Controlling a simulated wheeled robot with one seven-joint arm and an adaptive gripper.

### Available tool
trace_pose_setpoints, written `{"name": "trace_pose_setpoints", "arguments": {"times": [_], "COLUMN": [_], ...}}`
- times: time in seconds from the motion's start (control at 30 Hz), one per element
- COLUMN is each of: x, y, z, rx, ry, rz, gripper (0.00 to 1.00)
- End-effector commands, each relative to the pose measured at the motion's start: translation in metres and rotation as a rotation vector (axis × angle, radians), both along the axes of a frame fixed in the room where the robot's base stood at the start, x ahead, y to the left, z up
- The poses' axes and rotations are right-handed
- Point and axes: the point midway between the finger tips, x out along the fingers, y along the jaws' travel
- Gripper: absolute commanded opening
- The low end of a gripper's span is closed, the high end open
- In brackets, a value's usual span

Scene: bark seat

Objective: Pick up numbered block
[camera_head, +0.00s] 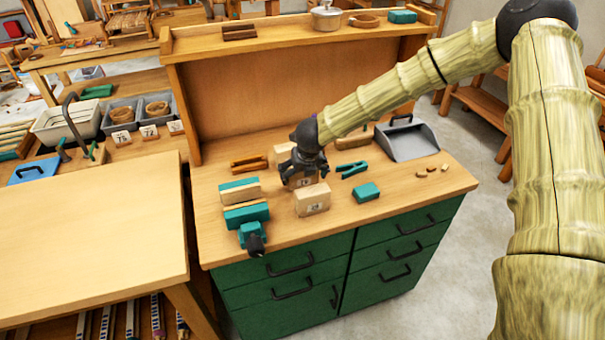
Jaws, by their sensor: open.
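A pale wooden numbered block (313,201) stands on the workbench, its dark number on the front face too small to read surely. Just behind it, a second pale block with a mark on its front (304,183) is partly covered by my gripper (302,177). My gripper points down at this second block, with its dark fingers open at or around its top. I cannot tell whether the fingers touch it. Another pale block (284,153) stands behind my gripper, partly hidden.
A green clamp (352,169), a green block (367,192) and a grey dustpan (408,139) lie to the right. A green vise (246,214) is at the front left. A raised back shelf (290,46) bounds the workbench. Several small numbered blocks (149,132) sit on the left bench.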

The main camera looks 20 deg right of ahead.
Motion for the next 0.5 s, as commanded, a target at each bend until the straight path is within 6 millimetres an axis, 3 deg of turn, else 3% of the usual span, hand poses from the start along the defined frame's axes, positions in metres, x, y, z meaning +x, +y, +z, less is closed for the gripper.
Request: {"name": "trace_pose_setpoints", "arguments": {"times": [0.2,0.47,0.5], "x": [0.005,0.005,0.005], "y": [0.000,0.000,0.000], "z": [-0.013,-0.015,-0.015], "rx": [0.001,0.001,0.000], "ry": [0.001,0.000,0.000], "rz": [0.000,0.000,0.000], "gripper": [1.00,1.00,0.96]}}
